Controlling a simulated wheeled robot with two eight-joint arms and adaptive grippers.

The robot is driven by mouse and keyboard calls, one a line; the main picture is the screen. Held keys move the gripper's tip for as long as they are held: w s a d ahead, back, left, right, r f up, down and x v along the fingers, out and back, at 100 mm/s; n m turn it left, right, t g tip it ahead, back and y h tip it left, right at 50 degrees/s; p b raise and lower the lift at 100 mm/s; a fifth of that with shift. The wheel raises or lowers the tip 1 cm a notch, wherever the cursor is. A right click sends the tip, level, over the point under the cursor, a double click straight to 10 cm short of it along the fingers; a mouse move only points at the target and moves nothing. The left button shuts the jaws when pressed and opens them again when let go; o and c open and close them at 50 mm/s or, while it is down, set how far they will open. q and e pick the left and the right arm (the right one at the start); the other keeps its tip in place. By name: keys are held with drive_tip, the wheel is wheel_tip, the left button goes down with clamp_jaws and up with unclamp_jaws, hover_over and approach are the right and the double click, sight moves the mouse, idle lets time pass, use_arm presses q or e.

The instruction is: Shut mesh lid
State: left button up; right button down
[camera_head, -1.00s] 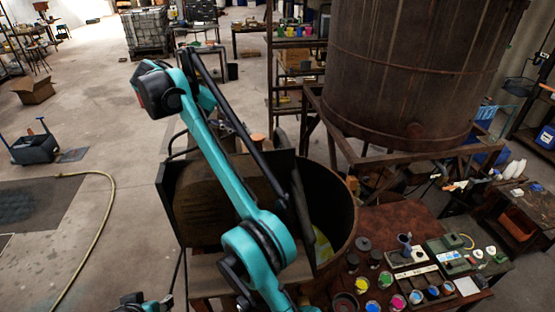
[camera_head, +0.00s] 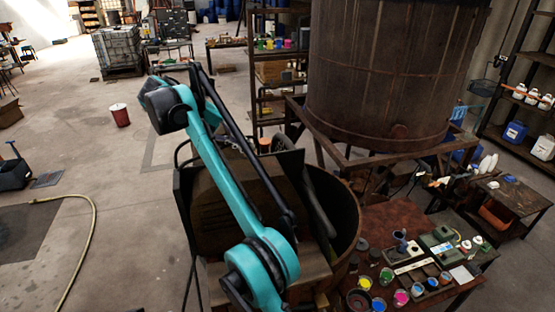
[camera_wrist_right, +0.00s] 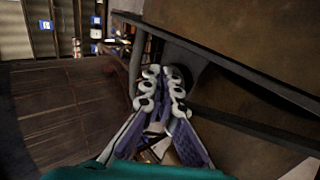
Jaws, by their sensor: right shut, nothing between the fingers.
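The mesh lid (camera_head: 222,207) looks like a dark-framed brown panel standing raised at the left side of the round rusty vat (camera_head: 347,205). My right arm crosses in front of it and hides part of it. The vat's mouth is partly uncovered, and its inside is dark. My left gripper is not in view.
A large rusty tank (camera_head: 390,75) stands on a frame behind the vat. A table (camera_head: 395,217) with paint pots and tools is at the right. A red bucket (camera_head: 120,115) and a hose (camera_head: 92,225) are on the floor, which is open at the left.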

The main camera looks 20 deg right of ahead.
drive_tip(key=shift+f, duration=0.1)
drive_tip(key=b+x, duration=0.4)
drive_tip(key=x, duration=0.5)
drive_tip(key=d, duration=0.3)
drive_tip(key=shift+d+f+p, duration=0.1)
drive_tip(key=shift+d+p, duration=0.2)
drive_tip(key=shift+d, duration=0.6)
